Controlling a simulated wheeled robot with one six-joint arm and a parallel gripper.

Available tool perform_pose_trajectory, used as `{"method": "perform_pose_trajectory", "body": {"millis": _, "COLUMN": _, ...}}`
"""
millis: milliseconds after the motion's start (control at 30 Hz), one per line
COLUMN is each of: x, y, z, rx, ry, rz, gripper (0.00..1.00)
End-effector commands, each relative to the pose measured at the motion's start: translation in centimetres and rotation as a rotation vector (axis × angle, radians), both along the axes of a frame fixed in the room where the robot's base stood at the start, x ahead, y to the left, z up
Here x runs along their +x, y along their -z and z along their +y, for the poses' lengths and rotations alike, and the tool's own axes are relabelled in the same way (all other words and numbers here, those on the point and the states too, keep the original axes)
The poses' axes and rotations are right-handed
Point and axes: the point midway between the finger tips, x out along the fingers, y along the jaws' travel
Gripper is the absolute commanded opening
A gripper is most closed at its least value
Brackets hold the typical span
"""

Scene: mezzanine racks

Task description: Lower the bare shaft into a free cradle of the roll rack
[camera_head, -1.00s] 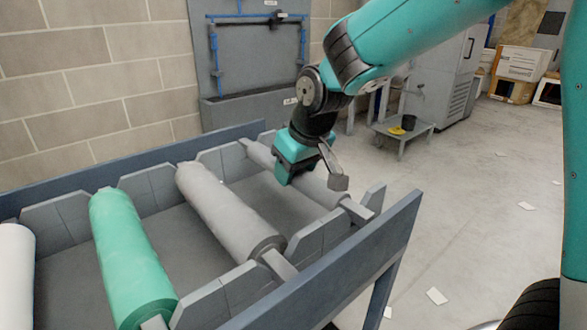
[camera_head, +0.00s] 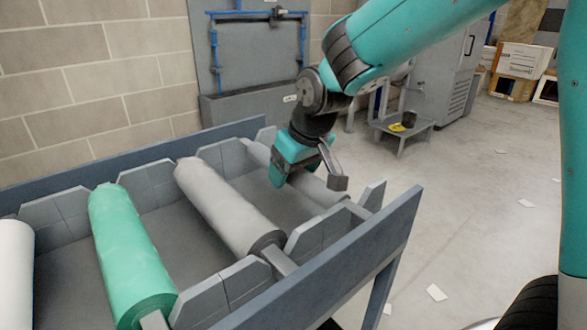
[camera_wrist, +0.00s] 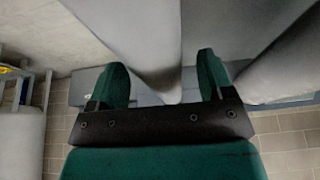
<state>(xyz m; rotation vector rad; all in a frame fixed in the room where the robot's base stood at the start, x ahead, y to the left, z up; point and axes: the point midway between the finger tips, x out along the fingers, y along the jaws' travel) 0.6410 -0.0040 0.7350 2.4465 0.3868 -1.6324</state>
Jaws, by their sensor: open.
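The roll rack (camera_head: 398,220) has blue-grey rails and grey notched cradle plates. A slimmer grey cylinder (camera_head: 322,190) lies across its rightmost visible cradles; my gripper partly hides it, and I cannot tell if it is the bare shaft. My teal gripper (camera_head: 284,175) is over this cylinder, tilted downward. In the wrist view, its two fingers are apart with a grey cylinder (camera_wrist: 148,40) between or beyond them. I cannot tell whether they touch it.
A grey roll (camera_head: 225,205), a green roll (camera_head: 130,255) and a white roll (camera_head: 15,265) lie further left in the rack. A low stand (camera_head: 402,132) and a grey cabinet (camera_head: 450,75) are behind. The floor right of the rack is mostly clear.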

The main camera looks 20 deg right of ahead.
Motion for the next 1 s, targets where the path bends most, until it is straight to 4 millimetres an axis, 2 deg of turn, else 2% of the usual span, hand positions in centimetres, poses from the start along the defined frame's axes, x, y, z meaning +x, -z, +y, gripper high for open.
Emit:
{"method": "perform_pose_trajectory", "body": {"millis": 133, "x": -0.1, "y": -0.2, "z": 0.0, "rx": -0.001, "ry": 0.000, "rz": 0.002, "gripper": 0.74}}
{"method": "perform_pose_trajectory", "body": {"millis": 267, "x": -0.6, "y": -1.9, "z": -0.2, "rx": 0.000, "ry": 0.000, "rz": -0.001, "gripper": 0.74}}
{"method": "perform_pose_trajectory", "body": {"millis": 700, "x": -4.6, "y": -12.0, "z": -1.5, "rx": 0.001, "ry": 0.000, "rz": -0.004, "gripper": 0.74}}
{"method": "perform_pose_trajectory", "body": {"millis": 833, "x": -5.5, "y": -14.2, "z": -1.8, "rx": 0.001, "ry": 0.000, "rz": -0.004, "gripper": 0.74}}
{"method": "perform_pose_trajectory", "body": {"millis": 1000, "x": -6.2, "y": -15.8, "z": -2.0, "rx": 0.000, "ry": 0.000, "rz": -0.001, "gripper": 0.74}}
